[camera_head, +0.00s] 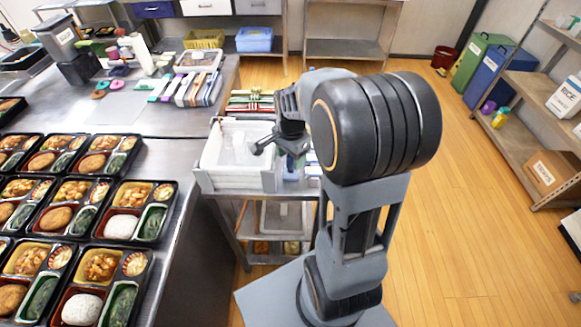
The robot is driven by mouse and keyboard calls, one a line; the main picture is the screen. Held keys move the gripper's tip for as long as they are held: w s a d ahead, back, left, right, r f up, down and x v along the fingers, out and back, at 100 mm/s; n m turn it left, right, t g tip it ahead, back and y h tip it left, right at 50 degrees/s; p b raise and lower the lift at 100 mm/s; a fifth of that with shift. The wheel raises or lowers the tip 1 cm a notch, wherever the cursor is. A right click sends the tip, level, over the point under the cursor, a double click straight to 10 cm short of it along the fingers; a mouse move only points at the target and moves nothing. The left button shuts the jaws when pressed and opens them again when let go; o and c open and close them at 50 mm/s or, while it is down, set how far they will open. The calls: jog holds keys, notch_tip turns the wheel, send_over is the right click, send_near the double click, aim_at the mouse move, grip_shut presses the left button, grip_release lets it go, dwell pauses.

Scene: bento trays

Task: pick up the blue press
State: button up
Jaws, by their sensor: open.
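My gripper (274,153) is open and hangs over the right part of a white bin (208,172) on a metal cart. Its jaws look empty. A small blue thing (291,172) shows just below and to the right of the gripper, partly hidden by the gripper and my arm. It may be the blue press, but its shape is too covered to tell. Whether the gripper touches it cannot be told.
Filled bento trays (132,212) cover the left counter. Coloured utensils (198,88) lie on the back counter. Striped items (250,100) lie behind the bin. A shelf (530,105) stands at right. The wooden floor (455,215) right of my arm is clear.

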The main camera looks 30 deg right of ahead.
jog(key=shift+f, duration=0.4)
jog(key=c, duration=1)
